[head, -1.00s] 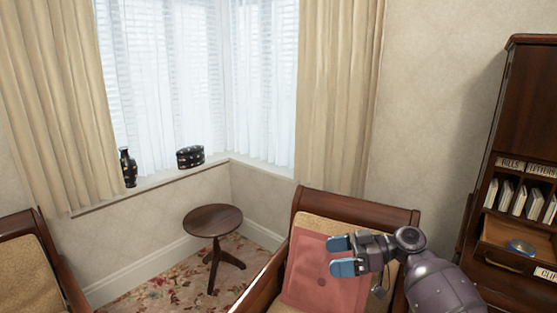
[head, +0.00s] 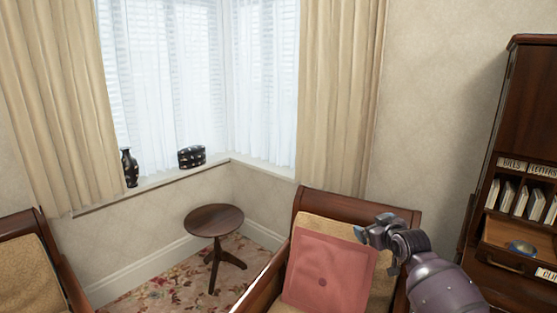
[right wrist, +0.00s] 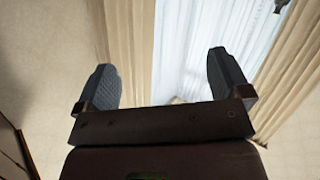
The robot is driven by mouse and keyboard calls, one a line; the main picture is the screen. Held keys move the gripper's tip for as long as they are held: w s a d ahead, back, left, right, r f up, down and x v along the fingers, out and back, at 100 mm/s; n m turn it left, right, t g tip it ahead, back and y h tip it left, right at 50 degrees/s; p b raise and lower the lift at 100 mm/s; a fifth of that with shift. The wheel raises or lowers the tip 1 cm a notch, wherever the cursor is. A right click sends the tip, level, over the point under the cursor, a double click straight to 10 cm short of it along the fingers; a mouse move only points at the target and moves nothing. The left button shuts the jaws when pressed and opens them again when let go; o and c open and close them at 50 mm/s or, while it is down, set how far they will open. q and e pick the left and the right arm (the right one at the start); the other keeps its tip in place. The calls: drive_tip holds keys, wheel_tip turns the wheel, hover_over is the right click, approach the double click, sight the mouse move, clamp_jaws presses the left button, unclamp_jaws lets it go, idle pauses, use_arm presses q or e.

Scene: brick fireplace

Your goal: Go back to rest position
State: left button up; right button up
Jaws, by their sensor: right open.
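My right gripper (head: 362,234) is in the air in front of the wooden armchair, by the upper right of its pink cushion. In the right wrist view the two fingers of my right gripper (right wrist: 165,82) stand wide apart. Nothing is between them, and the curtain and window show beyond. My left gripper is not in view.
The armchair (head: 357,205) holds a pink cushion (head: 325,275). A small round table (head: 213,220) stands in the corner by the window. A dark cabinet (head: 530,110) is at the right. A second chair (head: 25,265) is at the left.

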wheel_tip(320, 180, up, 4)
drive_tip(key=w+d+t+h, duration=0.1)
drive_tip(key=d+t+h, duration=0.1)
drive_tip(key=t, duration=0.1)
drive_tip(key=s+f+m+g+b, duration=0.1)
drive_tip(key=s+f+g, duration=0.1)
drive_tip(key=s+f, duration=1.7)
drive_tip(key=s+f+m+g, duration=0.1)
drive_tip(key=s+f, duration=0.3)
drive_tip(key=s, duration=0.5)
drive_tip(key=s+a+f+m+g+b, duration=0.1)
drive_tip(key=s+f, duration=0.2)
drive_tip(key=s, duration=0.6)
drive_tip(key=s+f+m+g+b, duration=0.1)
drive_tip(key=s+f, duration=0.3)
drive_tip(key=s, duration=0.4)
drive_tip(key=shift+s+a+f+g+h, duration=0.25)
drive_tip(key=shift+s+f+g+h, duration=0.05)
drive_tip(key=shift+s+h, duration=0.1)
drive_tip(key=shift+c, duration=0.3)
